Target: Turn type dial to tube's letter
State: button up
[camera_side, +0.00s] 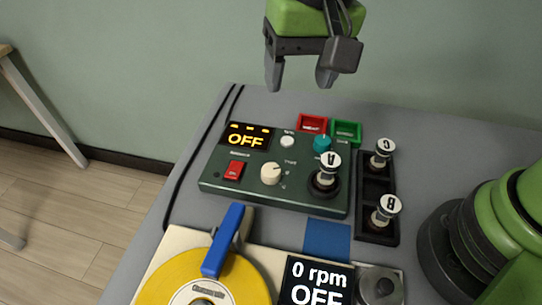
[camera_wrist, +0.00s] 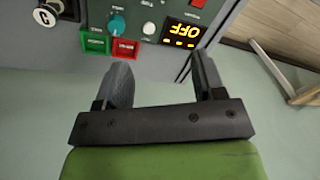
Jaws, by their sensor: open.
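A green tester box (camera_side: 221,183) lies on the grey table, its display (camera_side: 246,136) reading OFF. The cream type dial (camera_side: 271,174) sits in the middle of its panel; its pointer setting is too small to read. A tube marked A (camera_side: 328,172) stands upright in the round socket at the panel's right. My gripper (camera_side: 299,82) is open and empty, above and behind the box, apart from everything. In the wrist view my gripper's fingers (camera_wrist: 161,78) are spread near the box's back edge, with the display (camera_wrist: 183,32) upside down beyond them; the type dial is not visible there.
A black rack (camera_side: 377,183) right of the box holds tubes C (camera_side: 382,152) and B (camera_side: 385,210). Red (camera_side: 312,123) and green (camera_side: 346,131) trays sit behind the box. A teal knob (camera_side: 322,144) and red switch (camera_side: 234,170) are on the panel. A yellow-disc machine (camera_side: 250,268) stands in front.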

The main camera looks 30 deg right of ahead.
jog(key=g+h, duration=0.1)
send_over(271, 170)
notch_tip(271, 170, down, 7)
notch_tip(271, 170, down, 10)
jog(key=c, duration=0.9)
